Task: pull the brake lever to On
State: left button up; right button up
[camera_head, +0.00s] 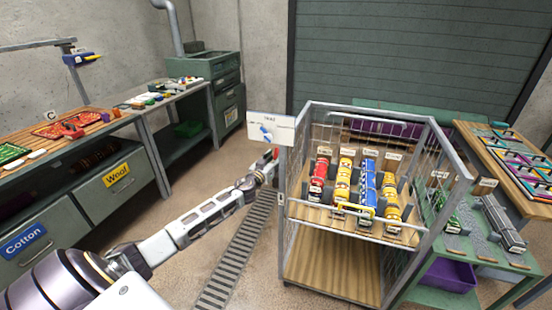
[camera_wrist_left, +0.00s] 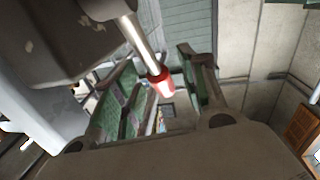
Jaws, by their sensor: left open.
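The cart (camera_head: 332,200) is a grey metal frame with mesh sides. A white sign plate (camera_head: 284,134) with small lettering, unreadable here, and a blue pointer-like piece (camera_head: 266,133) sits at its front left corner post. A metal rod, the brake lever by its look, ends in a red and white tip (camera_wrist_left: 160,82) in the left wrist view. A small red bit also shows beside the gripper in the head view (camera_head: 275,153). My left gripper (camera_head: 268,168) is open by the post, below the plate. In the wrist view its fingers (camera_wrist_left: 165,100) stand either side of the tip; contact cannot be told.
The cart shelf holds several red, yellow and blue items. A green table (camera_head: 465,245) stands right of it. A workbench (camera_head: 90,140) with Wool and Cotton drawers is at left. A floor grate (camera_head: 240,245) runs beside the cart; floor there is clear.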

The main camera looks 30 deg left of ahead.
pick_arm(q)
jog(key=shift+w, duration=0.65)
grip_shut()
